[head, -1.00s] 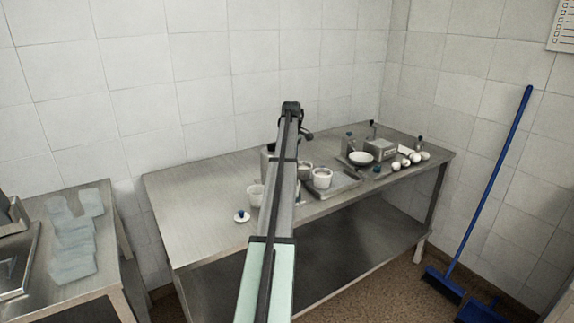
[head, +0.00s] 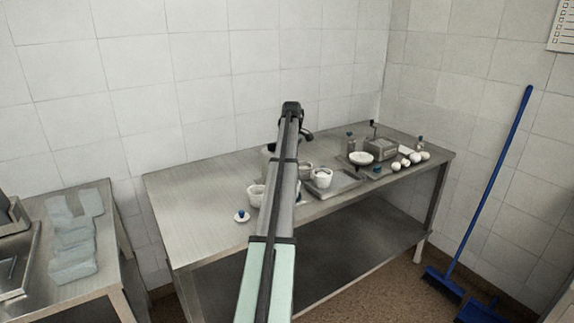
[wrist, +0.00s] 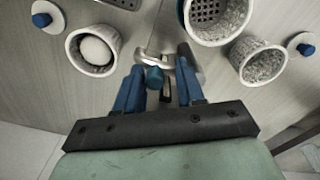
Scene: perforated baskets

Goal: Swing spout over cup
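In the wrist view my gripper (wrist: 160,88) has its two blue fingers apart. A small blue-teal knob (wrist: 154,76) shows between them, nearer the left finger; I cannot tell if it touches. A shiny curved metal piece (wrist: 150,60), perhaps the spout, lies just past the knob. A white cup (wrist: 76,60) with a white ball inside is to the left. A perforated basket (wrist: 192,34) in a round container is at the upper right, and a speckled cup (wrist: 250,74) is right of it. In the head view my arm hides the gripper and spout.
Lids with blue knobs lie at the upper left (wrist: 45,18) and far right (wrist: 302,46) of the wrist view. In the head view, a tray (head: 345,190), a grey box (head: 381,148) and several white balls crowd the right of the steel table (head: 195,190); its left is clear.

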